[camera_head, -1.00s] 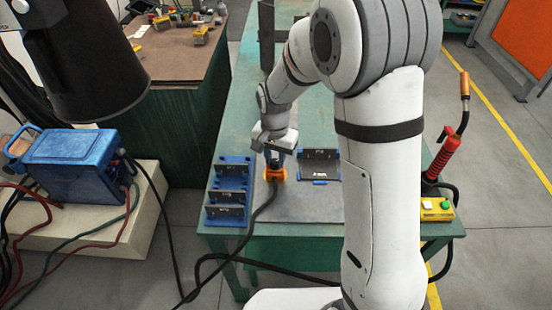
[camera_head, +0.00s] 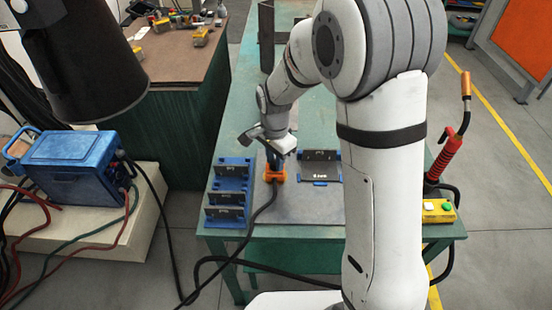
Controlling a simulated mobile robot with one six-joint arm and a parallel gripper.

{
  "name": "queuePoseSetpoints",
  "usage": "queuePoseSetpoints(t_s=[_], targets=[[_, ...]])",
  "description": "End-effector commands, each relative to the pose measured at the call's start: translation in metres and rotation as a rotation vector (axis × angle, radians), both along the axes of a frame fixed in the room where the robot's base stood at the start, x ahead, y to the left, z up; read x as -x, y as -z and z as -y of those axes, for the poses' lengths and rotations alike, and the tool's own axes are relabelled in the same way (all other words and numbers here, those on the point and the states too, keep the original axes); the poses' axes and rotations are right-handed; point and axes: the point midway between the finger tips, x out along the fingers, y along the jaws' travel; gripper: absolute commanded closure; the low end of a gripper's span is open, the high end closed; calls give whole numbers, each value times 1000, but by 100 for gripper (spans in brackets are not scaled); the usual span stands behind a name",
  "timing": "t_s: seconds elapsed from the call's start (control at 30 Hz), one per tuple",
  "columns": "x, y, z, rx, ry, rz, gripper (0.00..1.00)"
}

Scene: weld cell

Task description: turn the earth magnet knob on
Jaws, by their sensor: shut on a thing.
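The earth magnet (camera_head: 275,176) is an orange block on the grey plate at the near end of the green table, with a black cable running off it. My gripper (camera_head: 275,156) points down from above onto the magnet's top and is shut on its knob. The knob is mostly hidden by the gripper, so I cannot read which way it is turned. The gripper body is turned at an angle above the magnet.
A blue rack with dark plates (camera_head: 229,193) stands close left of the magnet. A blue fixture with a dark plate (camera_head: 320,168) sits close right. A red torch (camera_head: 445,158) and a yellow button box (camera_head: 438,211) are at the table's right edge. The black cable (camera_head: 262,212) hangs over the front edge.

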Motion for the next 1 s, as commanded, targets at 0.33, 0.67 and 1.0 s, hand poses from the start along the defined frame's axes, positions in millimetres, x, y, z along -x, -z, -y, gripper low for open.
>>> queuePoseSetpoints(t_s=[0.33,0.67,1.0], targets=[[0,0,0,0,-1,0,68],[0,0,0,0,-2,0,52],[-1,-31,0,-1,-2,4,52]])
